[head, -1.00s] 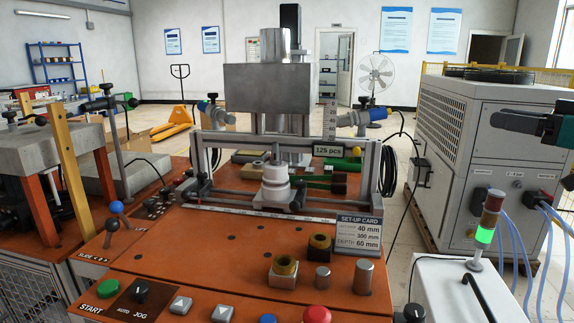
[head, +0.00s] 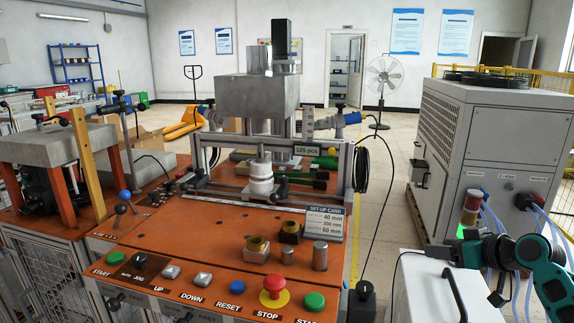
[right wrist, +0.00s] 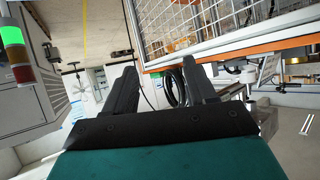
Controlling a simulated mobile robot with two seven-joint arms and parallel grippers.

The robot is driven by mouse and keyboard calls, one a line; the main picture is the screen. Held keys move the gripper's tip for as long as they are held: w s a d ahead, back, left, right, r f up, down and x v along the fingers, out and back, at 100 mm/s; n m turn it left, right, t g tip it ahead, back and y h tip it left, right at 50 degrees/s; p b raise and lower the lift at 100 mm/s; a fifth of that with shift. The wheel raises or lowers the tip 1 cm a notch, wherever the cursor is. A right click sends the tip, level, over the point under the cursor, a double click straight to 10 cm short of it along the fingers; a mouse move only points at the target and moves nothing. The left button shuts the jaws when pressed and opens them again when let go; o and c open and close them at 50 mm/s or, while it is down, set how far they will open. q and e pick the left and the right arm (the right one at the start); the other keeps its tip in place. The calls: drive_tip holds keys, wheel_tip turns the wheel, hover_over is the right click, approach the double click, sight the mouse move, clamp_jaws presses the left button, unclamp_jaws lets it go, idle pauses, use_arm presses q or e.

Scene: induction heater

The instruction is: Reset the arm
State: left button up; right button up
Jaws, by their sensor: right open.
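My right gripper (head: 450,253) shows at the lower right of the head view, over the white cabinet beside the machine. It is teal and black, points left, and is empty. In the right wrist view its two black fingers (right wrist: 160,88) stand apart with nothing between them. The orange machine table (head: 190,235) with its control panel is to the left of the gripper, apart from it. The panel has a blue RESET button (head: 237,287), a red STOP button (head: 272,292) and a green START button (head: 314,301). My left gripper is not in view.
A stack light (head: 468,213) glowing green stands close by my right gripper. The white cabinet (head: 425,290) with a black handle is below it. A large grey chiller (head: 495,150) with blue hoses stands at the right. Open floor (head: 385,190) lies between machine and chiller.

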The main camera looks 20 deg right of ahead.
drive_tip(key=s+a+f+g+h+p, duration=0.15)
drive_tip(key=s+a+f, duration=0.25)
drive_tip(key=a+f, duration=0.55)
use_arm(q)
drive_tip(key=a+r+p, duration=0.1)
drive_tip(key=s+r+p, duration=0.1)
drive_tip(key=p, duration=0.1)
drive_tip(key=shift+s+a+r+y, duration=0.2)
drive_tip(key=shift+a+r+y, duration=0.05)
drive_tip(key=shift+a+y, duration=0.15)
use_arm(e)
drive_tip(key=s+a+f, duration=0.3)
drive_tip(key=s+a, duration=0.5)
drive_tip(key=a, duration=0.3)
drive_tip(key=s+a+f+n+y, duration=0.1)
drive_tip(key=s+a+f, duration=0.3)
drive_tip(key=s+a, duration=0.4)
drive_tip(key=a, duration=0.2)
drive_tip(key=shift+a+f+n, duration=0.2)
drive_tip(key=shift+a+n, duration=0.1)
drive_tip(key=shift+a, duration=0.1)
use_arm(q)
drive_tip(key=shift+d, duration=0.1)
use_arm(e)
drive_tip(key=shift+s, duration=0.1)
